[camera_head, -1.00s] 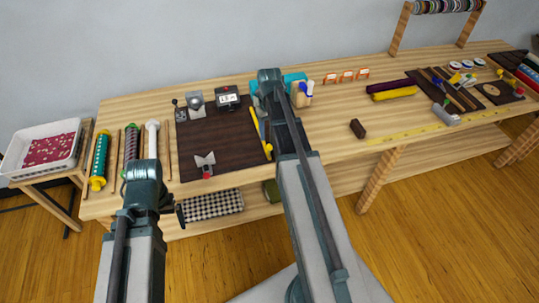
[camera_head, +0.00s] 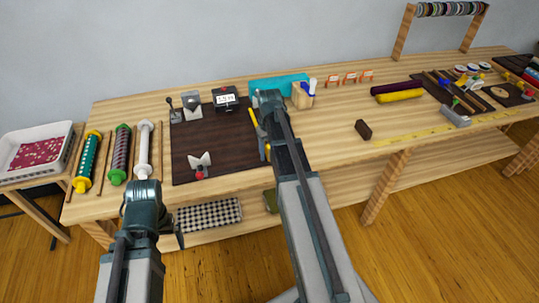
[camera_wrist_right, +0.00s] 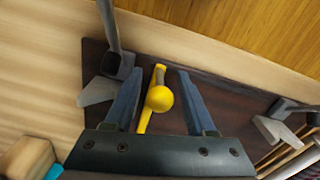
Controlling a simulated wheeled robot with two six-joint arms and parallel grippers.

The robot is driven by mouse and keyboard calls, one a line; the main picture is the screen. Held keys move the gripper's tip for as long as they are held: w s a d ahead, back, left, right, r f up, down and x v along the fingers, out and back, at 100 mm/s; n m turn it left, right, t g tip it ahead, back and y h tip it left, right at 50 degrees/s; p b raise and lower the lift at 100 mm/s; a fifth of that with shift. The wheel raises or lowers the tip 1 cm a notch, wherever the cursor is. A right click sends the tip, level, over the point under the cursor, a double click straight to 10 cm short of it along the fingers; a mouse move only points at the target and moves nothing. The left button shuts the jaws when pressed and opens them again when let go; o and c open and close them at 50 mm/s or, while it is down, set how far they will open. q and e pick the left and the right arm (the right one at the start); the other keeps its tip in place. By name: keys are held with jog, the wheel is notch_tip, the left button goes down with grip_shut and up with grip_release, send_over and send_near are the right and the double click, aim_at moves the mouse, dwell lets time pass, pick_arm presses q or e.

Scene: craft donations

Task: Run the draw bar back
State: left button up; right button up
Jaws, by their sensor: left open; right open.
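The yellow bar (camera_head: 253,122), which I take for the draw bar, lies along the right side of a dark board (camera_head: 215,145). Its near end is hidden in the head view by my right gripper (camera_head: 265,148). In the right wrist view the bar (camera_wrist_right: 143,122) carries a round yellow knob (camera_wrist_right: 160,98). My right gripper (camera_wrist_right: 158,75) is open there, one finger on each side of bar and knob, with gaps on both sides. My left gripper (camera_head: 175,230) is open and empty at the table's front edge, its fingers barely visible.
Rollers, including a white one (camera_head: 144,150), lie left. A teal block (camera_head: 278,87) sits behind my right arm.

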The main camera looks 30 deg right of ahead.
grip_shut()
dwell(1.4)
